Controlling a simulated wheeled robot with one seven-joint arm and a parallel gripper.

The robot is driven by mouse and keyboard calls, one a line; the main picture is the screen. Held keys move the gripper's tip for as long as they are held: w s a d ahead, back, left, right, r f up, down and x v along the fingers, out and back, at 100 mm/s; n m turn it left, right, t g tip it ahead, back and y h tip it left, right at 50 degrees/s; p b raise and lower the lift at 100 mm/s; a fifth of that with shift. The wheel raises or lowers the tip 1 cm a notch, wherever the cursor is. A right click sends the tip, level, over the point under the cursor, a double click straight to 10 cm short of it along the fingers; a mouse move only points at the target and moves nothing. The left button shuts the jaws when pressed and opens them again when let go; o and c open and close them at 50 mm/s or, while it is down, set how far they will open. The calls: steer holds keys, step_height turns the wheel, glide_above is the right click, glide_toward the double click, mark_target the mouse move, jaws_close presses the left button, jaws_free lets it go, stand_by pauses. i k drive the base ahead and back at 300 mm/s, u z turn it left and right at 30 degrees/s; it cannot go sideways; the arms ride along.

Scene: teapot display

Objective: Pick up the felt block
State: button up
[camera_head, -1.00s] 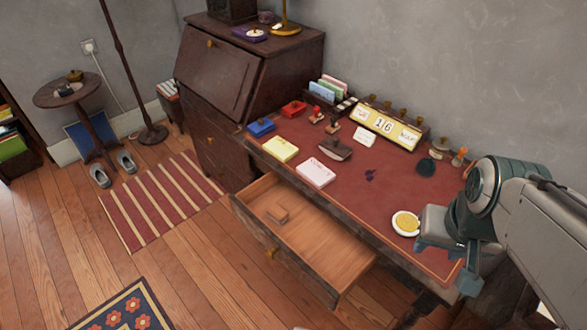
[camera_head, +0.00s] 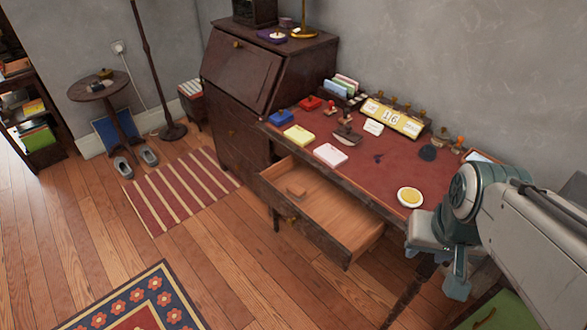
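The red-topped desk (camera_head: 385,170) carries a dish with yellow (camera_head: 410,197), a dark rocker-shaped thing (camera_head: 347,136), paper pads (camera_head: 330,154), a calendar (camera_head: 391,118) and stamps. The drawer sticks out over the floor. Open floor lies in front, with a patterned rug (camera_head: 150,302).

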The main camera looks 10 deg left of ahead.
mark_target(295, 191)
steer(key=u, duration=1.75)
steer(key=i, duration=3.05)
steer(key=z, duration=4.1)
